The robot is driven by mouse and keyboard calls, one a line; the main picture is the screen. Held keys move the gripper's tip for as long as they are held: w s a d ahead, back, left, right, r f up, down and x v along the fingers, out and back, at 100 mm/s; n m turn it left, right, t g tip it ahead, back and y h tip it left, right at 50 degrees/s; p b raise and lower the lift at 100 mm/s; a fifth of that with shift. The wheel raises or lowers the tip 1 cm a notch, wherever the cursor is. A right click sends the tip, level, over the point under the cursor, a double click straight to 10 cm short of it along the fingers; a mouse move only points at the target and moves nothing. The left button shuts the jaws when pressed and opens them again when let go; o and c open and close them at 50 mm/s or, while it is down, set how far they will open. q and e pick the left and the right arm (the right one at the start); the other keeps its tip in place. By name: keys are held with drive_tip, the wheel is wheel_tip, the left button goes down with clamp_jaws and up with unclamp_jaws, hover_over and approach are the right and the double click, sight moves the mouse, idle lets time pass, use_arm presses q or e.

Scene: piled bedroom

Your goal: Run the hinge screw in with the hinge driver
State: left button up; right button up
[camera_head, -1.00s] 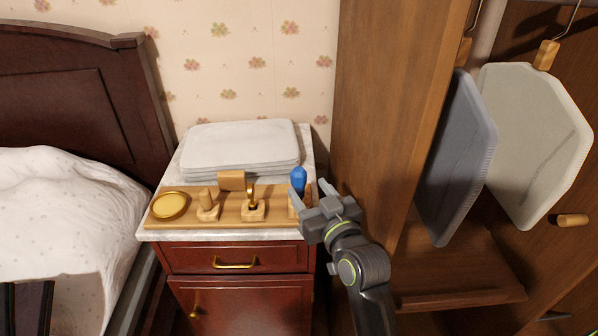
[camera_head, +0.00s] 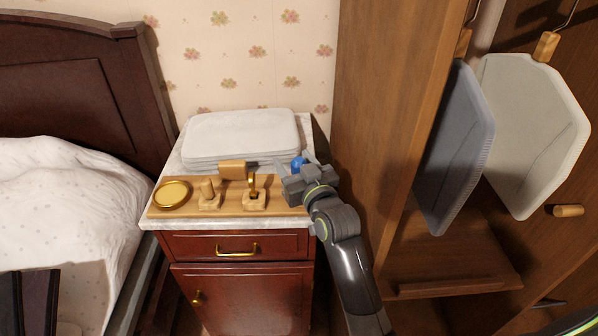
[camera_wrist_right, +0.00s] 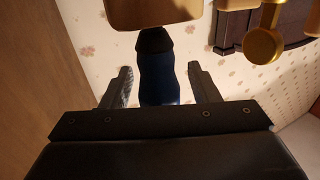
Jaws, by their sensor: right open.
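The blue-handled driver (camera_head: 297,163) stands at the right end of the wooden board (camera_head: 230,208), mostly hidden by my right gripper in the head view. In the right wrist view its dark blue handle (camera_wrist_right: 158,78) lies between the two open fingers of my right gripper (camera_wrist_right: 160,88). A gap shows on the finger sides, so the jaws are not closed on it. In the head view my right gripper (camera_head: 302,182) is over the board's right end. A brass hinge-like piece (camera_head: 252,184) stands in a wooden block on the board. I cannot make out the screw.
A brass dish (camera_head: 173,194), a wooden peg (camera_head: 208,188) and an upright wooden block (camera_head: 232,170) are on the board. Folded white cloth (camera_head: 240,136) lies behind on the nightstand (camera_head: 240,244). The wardrobe's wooden side (camera_head: 385,120) rises close on the right.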

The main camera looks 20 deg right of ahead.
drive_tip(key=shift+c, duration=0.4)
drive_tip(key=c, duration=1)
drive_tip(key=shift+r, duration=0.1)
wheel_tip(320, 180, up, 10)
drive_tip(key=shift+p, duration=0.45)
idle(0.6)
